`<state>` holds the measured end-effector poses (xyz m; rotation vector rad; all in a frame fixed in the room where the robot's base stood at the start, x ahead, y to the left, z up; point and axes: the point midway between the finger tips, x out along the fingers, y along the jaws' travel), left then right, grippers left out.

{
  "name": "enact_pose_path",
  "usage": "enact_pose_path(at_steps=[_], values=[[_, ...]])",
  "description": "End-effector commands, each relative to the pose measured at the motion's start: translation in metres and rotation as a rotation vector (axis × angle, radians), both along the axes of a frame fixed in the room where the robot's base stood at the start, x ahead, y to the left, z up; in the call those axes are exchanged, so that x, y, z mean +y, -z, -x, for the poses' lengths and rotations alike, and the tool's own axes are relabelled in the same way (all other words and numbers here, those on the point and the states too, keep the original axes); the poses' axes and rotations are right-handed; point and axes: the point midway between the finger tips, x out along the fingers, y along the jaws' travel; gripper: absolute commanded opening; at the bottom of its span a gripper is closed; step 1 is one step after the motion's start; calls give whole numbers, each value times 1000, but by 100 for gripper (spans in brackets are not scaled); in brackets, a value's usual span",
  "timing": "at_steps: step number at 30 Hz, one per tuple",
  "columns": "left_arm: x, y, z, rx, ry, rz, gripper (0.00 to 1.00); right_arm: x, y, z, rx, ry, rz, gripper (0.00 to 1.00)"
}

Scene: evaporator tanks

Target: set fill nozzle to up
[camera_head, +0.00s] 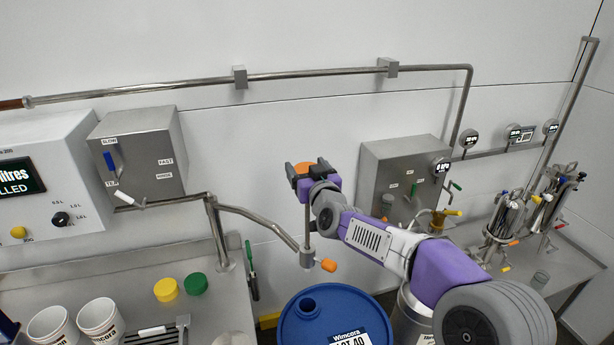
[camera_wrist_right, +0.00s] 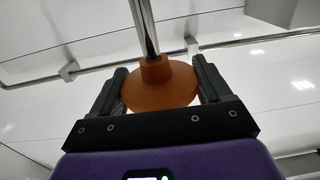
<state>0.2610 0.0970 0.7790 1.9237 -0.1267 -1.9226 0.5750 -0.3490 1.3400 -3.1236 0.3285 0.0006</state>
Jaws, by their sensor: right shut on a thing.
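The fill nozzle (camera_head: 307,257) is a grey metal fitting at the end of a bent pipe arm, above the blue drum (camera_head: 312,332). An orange lever (camera_head: 328,265) sticks out at its side. A thin upright rod rises from the fitting to an orange knob (camera_head: 303,169). My right gripper (camera_head: 307,172) is up at the knob, its dark fingers on either side of it. In the right wrist view the orange knob (camera_wrist_right: 157,82) sits between the two fingers, with a shiny metal rod (camera_wrist_right: 143,27) running from it. The drum's bung opening lies left of centre on its top. My left gripper is not in view.
A steel box (camera_head: 402,180) hangs on the wall behind my right arm. At left are a display panel (camera_head: 48,178) and a speed box (camera_head: 140,155). White buckets (camera_head: 98,318) and yellow and green caps (camera_head: 195,284) stand on the left bench. Piping and valves stand at right.

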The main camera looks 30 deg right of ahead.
Motion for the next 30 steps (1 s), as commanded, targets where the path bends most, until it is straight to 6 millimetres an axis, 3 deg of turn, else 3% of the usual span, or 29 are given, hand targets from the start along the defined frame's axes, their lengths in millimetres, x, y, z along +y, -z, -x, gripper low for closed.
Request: enact_pose_path(at_steps=[1,6,21,22,26,30], values=[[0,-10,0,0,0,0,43,-1,-17,0,-13,3,4,23],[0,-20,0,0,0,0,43,-1,-30,0,-12,3,3,23],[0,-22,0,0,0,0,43,-1,-36,1,-15,4,4,23],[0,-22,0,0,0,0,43,-1,-36,1,-15,4,4,82],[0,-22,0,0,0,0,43,-1,-34,1,-11,3,3,100],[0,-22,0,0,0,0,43,-1,-32,0,-7,2,2,100]])
